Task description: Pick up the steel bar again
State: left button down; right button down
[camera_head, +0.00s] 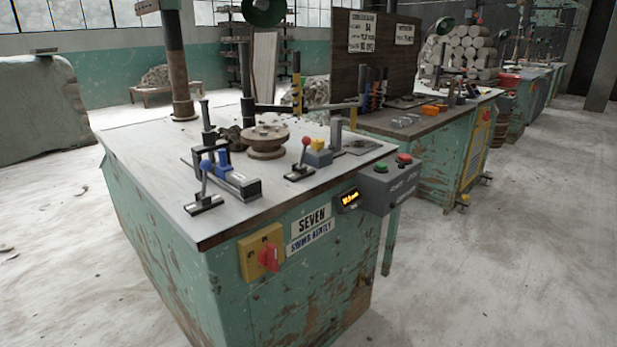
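No gripper of mine shows in the head view. A green workbench stands in front of me with a bare grey top (150,150). Near its front left part is a blue clamp-like fixture (222,168) with a silver, bar-like piece (245,187) at its right end. I cannot tell whether that piece is the steel bar or part of the fixture. No other steel bar is clear. A round brown wheel-like part (265,140) sits on the bench behind the fixture.
Small levers with red knobs (305,141) and a blue-and-yellow block (318,152) stand on the top. A grey button box (390,185) juts from the right edge. A red switch (268,257) sticks out in front. A second bench (430,118) stands behind right; floor at right is clear.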

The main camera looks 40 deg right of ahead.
aim_at(235, 179)
jog(key=z, duration=0.7)
